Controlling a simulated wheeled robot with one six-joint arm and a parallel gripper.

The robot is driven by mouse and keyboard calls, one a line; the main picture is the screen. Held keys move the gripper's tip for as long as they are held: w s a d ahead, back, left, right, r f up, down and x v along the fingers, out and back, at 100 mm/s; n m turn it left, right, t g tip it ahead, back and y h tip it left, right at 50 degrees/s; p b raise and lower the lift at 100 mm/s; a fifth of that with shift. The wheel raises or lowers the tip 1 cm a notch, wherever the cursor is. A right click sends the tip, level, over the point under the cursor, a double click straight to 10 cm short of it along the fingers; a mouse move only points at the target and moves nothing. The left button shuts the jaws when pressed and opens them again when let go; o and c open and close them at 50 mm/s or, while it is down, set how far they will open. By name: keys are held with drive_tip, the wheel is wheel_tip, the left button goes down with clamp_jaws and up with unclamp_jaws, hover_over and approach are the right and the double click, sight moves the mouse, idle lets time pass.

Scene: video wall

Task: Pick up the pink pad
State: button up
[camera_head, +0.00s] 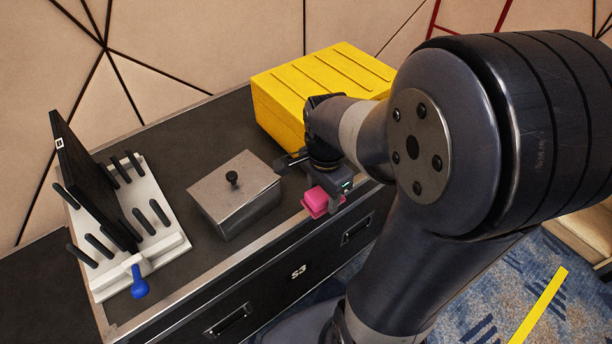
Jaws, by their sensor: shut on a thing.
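The pink pad (316,203) is near the front edge of the black cabinet top, right of the metal box. My gripper (318,186) is directly at the pad, shut on it, with part of the pad showing below and in front of the jaws. The far side of the pad and one finger are hidden by the gripper body. I cannot tell whether the pad touches the surface.
A lidded metal box (236,200) stands just left of my gripper. A yellow case (283,110) stands behind it. A white rack (160,245) with black pegs, a dark panel (88,170) and a blue handle (139,283) is at left. The cabinet top (215,140) is bare behind the box.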

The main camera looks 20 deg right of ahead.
drive_tip(key=s+d, duration=0.1)
drive_tip(key=s, duration=0.2)
drive_tip(key=s+d, duration=0.1)
drive_tip(key=s, duration=0.3)
drive_tip(key=s+d, duration=0.1)
drive_tip(key=s, duration=0.3)
drive_tip(key=shift+s+d, duration=0.1)
drive_tip(key=shift+d, duration=0.2)
